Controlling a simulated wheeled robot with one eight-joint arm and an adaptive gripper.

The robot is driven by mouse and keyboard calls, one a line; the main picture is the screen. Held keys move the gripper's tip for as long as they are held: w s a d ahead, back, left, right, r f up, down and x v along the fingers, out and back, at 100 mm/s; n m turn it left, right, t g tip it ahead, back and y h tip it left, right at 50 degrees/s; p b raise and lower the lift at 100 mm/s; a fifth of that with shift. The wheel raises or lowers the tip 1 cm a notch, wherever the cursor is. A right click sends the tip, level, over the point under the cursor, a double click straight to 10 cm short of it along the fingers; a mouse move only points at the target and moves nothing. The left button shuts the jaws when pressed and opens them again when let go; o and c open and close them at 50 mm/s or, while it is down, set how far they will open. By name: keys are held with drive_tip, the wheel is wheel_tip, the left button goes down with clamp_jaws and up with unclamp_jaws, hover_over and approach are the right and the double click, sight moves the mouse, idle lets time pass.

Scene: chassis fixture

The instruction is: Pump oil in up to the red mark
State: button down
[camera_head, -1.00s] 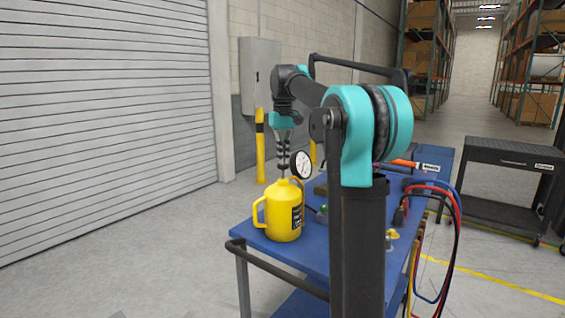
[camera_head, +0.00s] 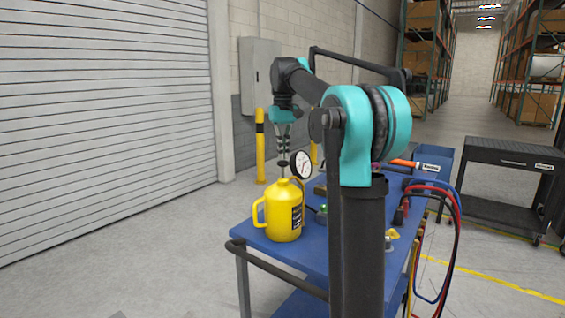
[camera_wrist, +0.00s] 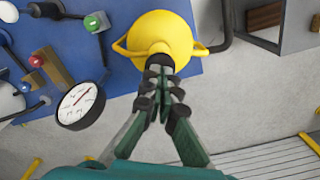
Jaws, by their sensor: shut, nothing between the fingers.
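A yellow oil can (camera_head: 284,215) with a side handle stands upright on the near end of the blue cart top; it also shows in the wrist view (camera_wrist: 162,28). A thin dark pump rod (camera_head: 282,171) rises from its top. My gripper (camera_head: 283,158) points down directly above the can, its fingers shut with nothing between them. In the wrist view the fingertips (camera_wrist: 160,68) cover the pump top, and I cannot tell whether they touch it. A round white dial gauge (camera_head: 301,165) is beside the can; its needle shows in the wrist view (camera_wrist: 78,103). I cannot make out a red mark.
The blue cart (camera_head: 262,240) has a dark push rail (camera_head: 275,270) at its near end. A green button (camera_wrist: 92,23) and a red one (camera_wrist: 37,61) sit near the gauge. Red and blue hoses (camera_head: 448,215) hang at the right. A black cart (camera_head: 500,165) stands beyond.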

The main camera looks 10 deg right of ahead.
sight(283, 161)
idle(0.3)
drive_tip(key=shift+f, duration=1.9)
drive_tip(key=shift+r, duration=1.9)
drive_tip(key=shift+r, duration=3)
